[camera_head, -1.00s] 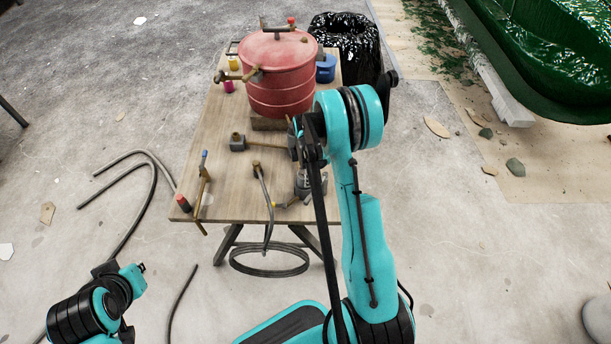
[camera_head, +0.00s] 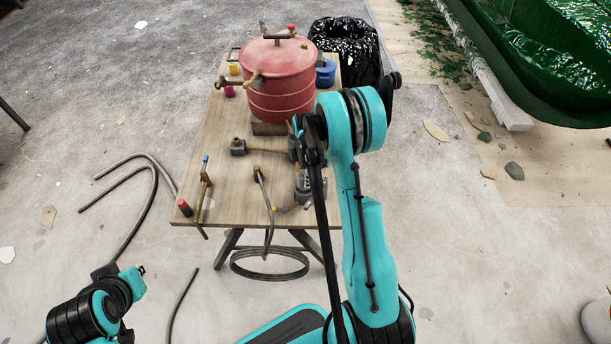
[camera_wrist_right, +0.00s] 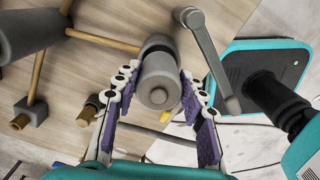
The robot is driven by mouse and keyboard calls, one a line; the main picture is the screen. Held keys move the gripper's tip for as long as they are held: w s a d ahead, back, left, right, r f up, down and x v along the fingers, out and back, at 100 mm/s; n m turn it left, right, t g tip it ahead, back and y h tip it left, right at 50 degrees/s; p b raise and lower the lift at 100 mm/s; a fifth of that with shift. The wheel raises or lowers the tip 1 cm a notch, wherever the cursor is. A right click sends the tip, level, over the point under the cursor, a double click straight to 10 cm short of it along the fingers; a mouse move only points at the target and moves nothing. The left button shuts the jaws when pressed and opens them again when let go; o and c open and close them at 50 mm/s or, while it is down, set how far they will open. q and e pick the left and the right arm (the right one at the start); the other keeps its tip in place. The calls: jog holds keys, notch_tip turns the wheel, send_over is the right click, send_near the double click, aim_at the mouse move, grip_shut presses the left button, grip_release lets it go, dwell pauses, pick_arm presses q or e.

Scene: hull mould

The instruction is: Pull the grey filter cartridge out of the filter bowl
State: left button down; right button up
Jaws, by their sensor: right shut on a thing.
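In the right wrist view, the purple-padded fingers of my right gripper (camera_wrist_right: 160,115) are shut on the grey filter cartridge (camera_wrist_right: 158,72), a grey cylinder with a round knob on its near end. A darker round rim (camera_wrist_right: 157,43), likely the filter bowl, shows just behind the cartridge. I cannot tell how deep the cartridge sits in it. In the head view, my right gripper (camera_head: 304,188) is at the table's right front, partly hidden by my own arm. My left gripper (camera_head: 138,272) is low at the left, away from the table; its fingers are too small to judge.
The wooden table (camera_head: 225,185) holds a red pressure pot (camera_head: 278,78), a blue container (camera_head: 326,72) and several tools. A black-lined bin (camera_head: 347,45) is behind; hoses (camera_head: 150,205) lie on the floor.

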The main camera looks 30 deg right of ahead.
dwell(0.4)
jog(key=shift+r+p, duration=0.75)
jog(key=shift+r, duration=0.75)
jog(key=shift+r+p, duration=0.75)
jog(key=shift+r, duration=0.75)
jog(key=shift+r+p, duration=0.75)
jog(key=shift+r, duration=0.75)
jog(key=shift+r, duration=0.1)
jog(key=shift+r+p, duration=0.8)
jog(key=shift+r, duration=0.6)
